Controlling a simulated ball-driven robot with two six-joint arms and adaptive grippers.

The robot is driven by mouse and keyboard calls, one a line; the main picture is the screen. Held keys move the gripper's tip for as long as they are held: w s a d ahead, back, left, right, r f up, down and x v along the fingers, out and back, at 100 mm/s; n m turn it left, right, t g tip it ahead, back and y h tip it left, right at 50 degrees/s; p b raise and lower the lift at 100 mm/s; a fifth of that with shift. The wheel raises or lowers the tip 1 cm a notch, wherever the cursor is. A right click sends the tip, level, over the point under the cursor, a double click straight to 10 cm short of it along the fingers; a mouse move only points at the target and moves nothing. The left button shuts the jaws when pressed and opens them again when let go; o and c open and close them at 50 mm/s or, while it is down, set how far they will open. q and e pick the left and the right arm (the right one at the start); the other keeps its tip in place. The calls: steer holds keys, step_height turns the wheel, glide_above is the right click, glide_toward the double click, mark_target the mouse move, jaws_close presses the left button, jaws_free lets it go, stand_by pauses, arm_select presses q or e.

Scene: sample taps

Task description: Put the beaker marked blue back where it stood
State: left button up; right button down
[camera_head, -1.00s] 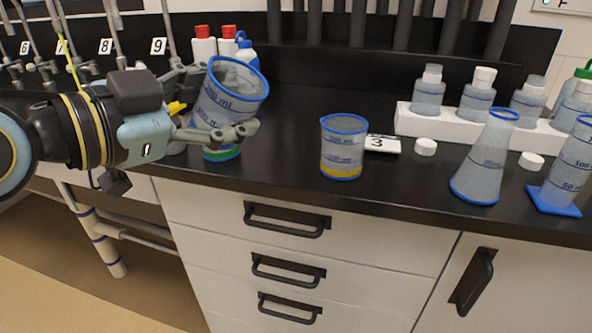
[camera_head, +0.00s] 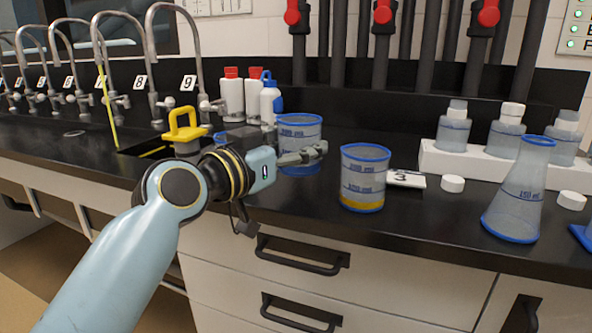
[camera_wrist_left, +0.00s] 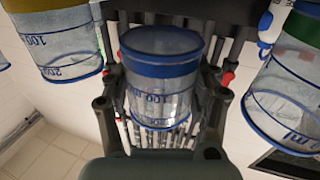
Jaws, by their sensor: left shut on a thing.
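The beaker marked blue (camera_head: 300,131) is clear, with a blue rim and a blue base band. My left gripper (camera_head: 303,155) is shut on it and holds it upright over the black counter, left of the yellow-banded beaker (camera_head: 363,180). I cannot tell if its base touches the counter. In the left wrist view the held beaker (camera_wrist_left: 162,95) appears upside down between the fingers (camera_wrist_left: 160,100), its blue band showing. The yellow-banded beaker (camera_wrist_left: 65,45) is on one side and a green-banded beaker (camera_wrist_left: 290,95) on the other. My right gripper is not in view.
A card marked 3 (camera_head: 405,179) and a white cap (camera_head: 452,183) lie to the right. A flask (camera_head: 519,195) stands farther right, before a white bottle rack (camera_head: 470,163). Bottles (camera_head: 233,98) and a yellow handled object (camera_head: 186,130) are at the back left.

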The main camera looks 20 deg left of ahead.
mark_target(285, 170)
arm_select(q)
step_height(285, 170, down, 4)
steer(key=shift+r+b, duration=0.2)
steer(key=shift+b, duration=0.3)
steer(key=shift+f, duration=0.1)
steer(key=o, duration=1)
steer(key=shift+s+a+r, duration=0.1)
steer(key=shift+s+r, duration=0.05)
steer(key=shift+r, duration=0.1)
steer(key=v, duration=1.1)
steer(key=shift+s, duration=0.4)
steer(key=shift+a, duration=0.1)
